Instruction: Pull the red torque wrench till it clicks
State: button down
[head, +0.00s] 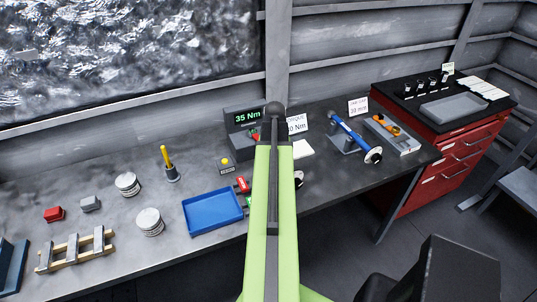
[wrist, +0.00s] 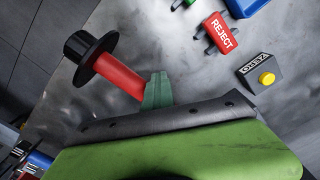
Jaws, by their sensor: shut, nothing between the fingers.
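The red torque wrench's handle (wrist: 118,75) shows in the wrist view, with a wide black disc at its outer end. In the head view my arm hides most of it; a dark disc-shaped end (head: 298,179) shows just right of the arm. My gripper's green fingertips (wrist: 158,88) appear shut and empty, close beside the inner end of the red handle; I cannot tell whether they touch it. A grey tester with a green display (head: 247,117) reading 35 Nm stands behind my arm. A torque card (head: 297,125) stands beside it, its number partly hidden.
A blue tray (head: 212,212), a red REJECT block (wrist: 222,31) and a yellow button box (wrist: 262,76) lie left of my arm. A blue tool (head: 352,136) in a stand is to the right. A red drawer cabinet (head: 462,160) stands beyond the bench.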

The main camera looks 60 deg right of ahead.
jog(key=shift+s+d, duration=0.3)
jog(key=shift+d, duration=0.2)
jog(key=shift+s+d, duration=0.3)
jog(key=shift+d, duration=0.2)
dwell(0.5)
jog(key=shift+a, duration=0.15)
jog(key=w+a, duration=0.1)
jog(key=a, duration=0.1)
jog(key=w+a, duration=0.2)
jog(key=shift+w+a, duration=0.15)
jog(key=shift+a, duration=0.2)
dwell(0.6)
jog(key=shift+r, duration=0.1)
notch_tip(320, 180, up, 9)
jog(key=p, duration=0.9)
